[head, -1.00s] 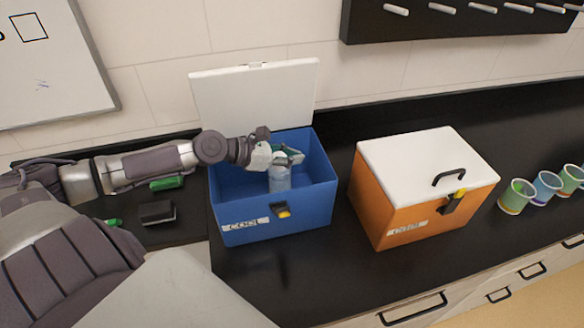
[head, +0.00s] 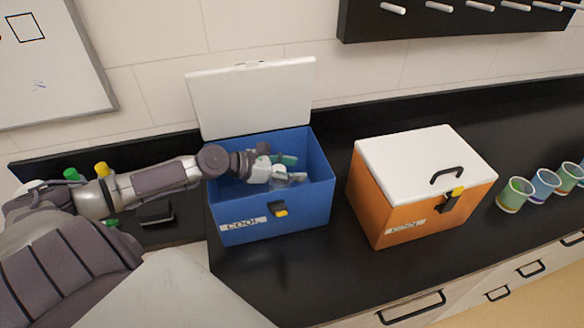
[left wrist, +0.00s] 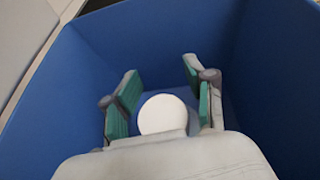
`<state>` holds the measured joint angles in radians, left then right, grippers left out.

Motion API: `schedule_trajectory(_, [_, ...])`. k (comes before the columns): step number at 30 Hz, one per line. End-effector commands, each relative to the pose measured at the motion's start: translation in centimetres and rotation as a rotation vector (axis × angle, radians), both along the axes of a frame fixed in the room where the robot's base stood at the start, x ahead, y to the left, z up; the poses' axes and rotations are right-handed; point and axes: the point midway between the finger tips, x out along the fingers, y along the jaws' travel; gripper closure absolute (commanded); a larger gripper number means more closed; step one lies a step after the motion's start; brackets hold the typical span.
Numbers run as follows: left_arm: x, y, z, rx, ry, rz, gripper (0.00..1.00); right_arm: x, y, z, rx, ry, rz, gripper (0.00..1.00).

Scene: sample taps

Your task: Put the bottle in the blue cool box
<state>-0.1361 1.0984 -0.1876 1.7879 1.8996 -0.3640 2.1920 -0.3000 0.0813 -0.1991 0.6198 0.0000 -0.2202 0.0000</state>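The blue cool box (head: 245,222) stands on the black counter with its white lid (head: 254,98) raised at the back. My left gripper (head: 287,170) is inside the box, low between its walls. In the left wrist view its two green-padded fingers (left wrist: 163,85) stand apart, on either side of the bottle's round white cap (left wrist: 162,114). A gap shows between the cap and the right finger. The bottle's body is mostly hidden below the cap and, in the head view, by the gripper. My right gripper is not in view.
A closed orange cool box (head: 400,205) with a white lid stands to the right. Several coloured cups (head: 515,195) stand farther right. A dark block (head: 155,213) and green- and yellow-capped items (head: 102,169) are at the left. Counter in front of the boxes is clear.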

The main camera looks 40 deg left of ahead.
Motion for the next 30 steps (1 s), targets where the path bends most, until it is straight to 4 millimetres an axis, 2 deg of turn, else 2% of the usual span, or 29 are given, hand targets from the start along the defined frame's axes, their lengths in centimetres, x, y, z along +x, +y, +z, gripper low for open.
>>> schedule_trajectory(8, [-0.1, 0.1, 0.3, 0.001, 0.001, 0.000, 0.46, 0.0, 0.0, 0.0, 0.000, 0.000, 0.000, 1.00])
schedule_trajectory(16, [-2.2, 1.3, 1.0, 0.003, 0.005, -0.002, 0.46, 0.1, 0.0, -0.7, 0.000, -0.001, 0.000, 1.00])
schedule_trajectory(24, [-4.6, 3.0, 2.6, -0.002, 0.004, 0.001, 0.46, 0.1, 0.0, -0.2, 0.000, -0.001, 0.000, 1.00])
schedule_trajectory(30, [-5.6, 3.7, 3.2, -0.001, 0.001, 0.000, 0.46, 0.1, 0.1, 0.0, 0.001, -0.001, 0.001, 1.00])
